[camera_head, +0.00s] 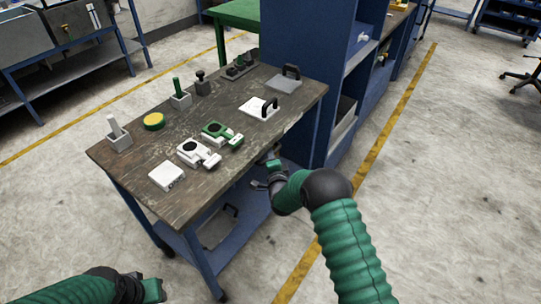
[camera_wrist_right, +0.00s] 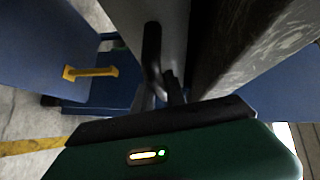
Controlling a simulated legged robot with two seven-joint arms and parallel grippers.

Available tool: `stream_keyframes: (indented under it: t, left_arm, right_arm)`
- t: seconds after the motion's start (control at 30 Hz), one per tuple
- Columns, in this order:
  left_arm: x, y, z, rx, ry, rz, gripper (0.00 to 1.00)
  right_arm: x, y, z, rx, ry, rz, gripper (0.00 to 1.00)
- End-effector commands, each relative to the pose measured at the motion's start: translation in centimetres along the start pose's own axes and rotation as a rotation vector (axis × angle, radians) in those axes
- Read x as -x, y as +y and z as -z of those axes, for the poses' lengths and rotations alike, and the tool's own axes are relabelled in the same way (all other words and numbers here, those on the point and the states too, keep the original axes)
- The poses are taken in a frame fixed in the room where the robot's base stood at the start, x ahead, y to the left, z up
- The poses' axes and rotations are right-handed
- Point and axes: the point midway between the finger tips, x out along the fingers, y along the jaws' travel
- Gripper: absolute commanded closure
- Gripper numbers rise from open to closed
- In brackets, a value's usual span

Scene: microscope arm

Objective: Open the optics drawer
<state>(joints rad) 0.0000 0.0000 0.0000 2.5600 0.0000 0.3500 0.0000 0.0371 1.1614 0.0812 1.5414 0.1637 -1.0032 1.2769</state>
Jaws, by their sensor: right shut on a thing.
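In the wrist view a black curved handle (camera_wrist_right: 152,55) stands on a grey panel (camera_wrist_right: 176,22), which looks like the optics drawer's front. My right gripper (camera_wrist_right: 172,92) is shut on this handle; the exact contact between the fingers is dark and partly hidden. In the head view my right gripper (camera_head: 268,167) is at the workbench's front edge, just below the top, near its right end. The drawer is mostly hidden there by the bench top and my arm. My left gripper (camera_head: 152,287) is low at the bottom left, away from the bench; its fingers do not show clearly.
The wooden bench top (camera_head: 225,105) holds white and green microscope parts (camera_head: 197,153), a white block (camera_head: 166,176), a yellow disc (camera_head: 154,121) and black-handled plates (camera_head: 262,108). A blue cabinet (camera_head: 300,50) stands close at the right end. The floor in front is clear.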

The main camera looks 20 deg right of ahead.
Motion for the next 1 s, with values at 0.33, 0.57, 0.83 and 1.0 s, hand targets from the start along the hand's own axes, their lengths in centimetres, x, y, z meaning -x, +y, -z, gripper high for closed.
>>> stream_keyframes:
  t: [0.33,0.57,0.83,1.0]
  left_arm:
    - [0.2,0.0,0.1,0.000,0.000,0.000,0.64]
    - [1.4,0.0,0.3,0.000,0.000,0.000,0.64]
    - [2.8,0.0,0.7,0.000,0.000,0.000,0.64]
    - [3.2,0.0,0.8,0.000,0.000,0.000,0.64]
  right_arm:
    - [0.6,0.5,0.5,0.000,0.000,-0.010,1.00]
    - [3.4,1.2,3.4,0.000,0.002,-0.013,1.00]
    - [8.9,2.8,8.8,-0.002,0.002,-0.014,1.00]
    - [12.1,3.8,11.9,-0.003,0.002,-0.013,1.00]
